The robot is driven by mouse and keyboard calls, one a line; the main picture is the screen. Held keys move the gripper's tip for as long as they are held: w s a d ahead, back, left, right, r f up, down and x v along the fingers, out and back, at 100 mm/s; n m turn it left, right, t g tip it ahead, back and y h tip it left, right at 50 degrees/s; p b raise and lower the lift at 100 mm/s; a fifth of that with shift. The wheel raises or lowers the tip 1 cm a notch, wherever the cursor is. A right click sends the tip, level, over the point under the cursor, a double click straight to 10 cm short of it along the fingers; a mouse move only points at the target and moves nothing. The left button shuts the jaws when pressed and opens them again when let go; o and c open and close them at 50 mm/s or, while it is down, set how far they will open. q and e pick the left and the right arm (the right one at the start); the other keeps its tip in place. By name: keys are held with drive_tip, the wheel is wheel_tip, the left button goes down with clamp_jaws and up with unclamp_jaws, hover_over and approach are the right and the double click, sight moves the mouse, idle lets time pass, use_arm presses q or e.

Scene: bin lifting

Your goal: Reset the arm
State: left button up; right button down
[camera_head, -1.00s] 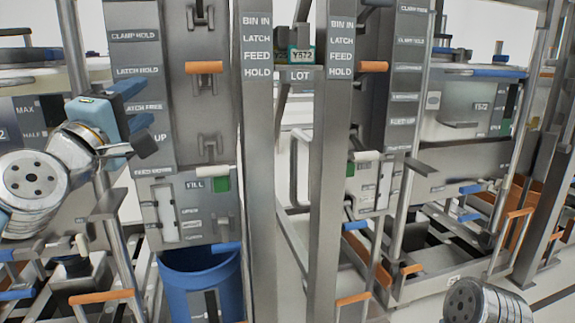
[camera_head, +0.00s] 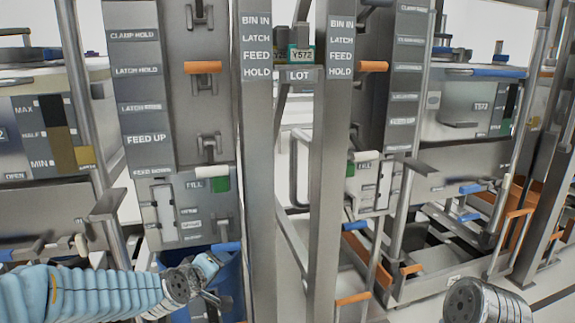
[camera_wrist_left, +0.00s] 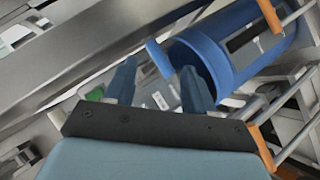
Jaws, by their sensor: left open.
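My left arm comes in low from the left in the head view, in front of a blue bin that it partly hides. My left gripper (camera_head: 215,280) is at the arm's end, small and partly unclear there. In the left wrist view my left gripper (camera_wrist_left: 158,85) shows two blue fingers apart with nothing between them. The blue bin (camera_wrist_left: 210,50) lies beyond the fingertips, to the upper right. The bin's visible part (camera_head: 228,272) stands below the FILL panel. A rounded metal link of my right arm shows at the lower right of the head view; its gripper is out of view.
The FILL panel (camera_head: 185,208) and a labelled column (camera_head: 140,80) stand behind my left arm. Two upright posts, the left post (camera_head: 258,180) and the right post (camera_head: 325,180), rise mid-view. An orange handle (camera_head: 203,67) juts out. Rails and levers crowd the right.

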use_arm(q)
drive_tip(key=s+d+f+m+g, duration=0.1)
drive_tip(key=s+f+g, duration=0.1)
drive_tip(key=f, duration=0.6)
drive_tip(key=s+d+f+m+g, duration=0.1)
drive_tip(key=s+f+g, duration=0.15)
drive_tip(key=f, duration=0.55)
drive_tip(key=s+d+f+m+g, duration=0.1)
drive_tip(key=s+f+m+g, duration=0.1)
drive_tip(key=s+f, duration=0.8)
drive_tip(key=s+d+f+m+g+h, duration=0.1)
drive_tip(key=s+f+g, duration=0.4)
drive_tip(key=s+f, duration=0.6)
drive_tip(key=s+d+m, duration=0.1)
drive_tip(key=s+m, duration=0.1)
drive_tip(key=s, duration=0.1)
drive_tip(key=shift+d+f, duration=0.2)
drive_tip(key=shift+f, duration=0.1)
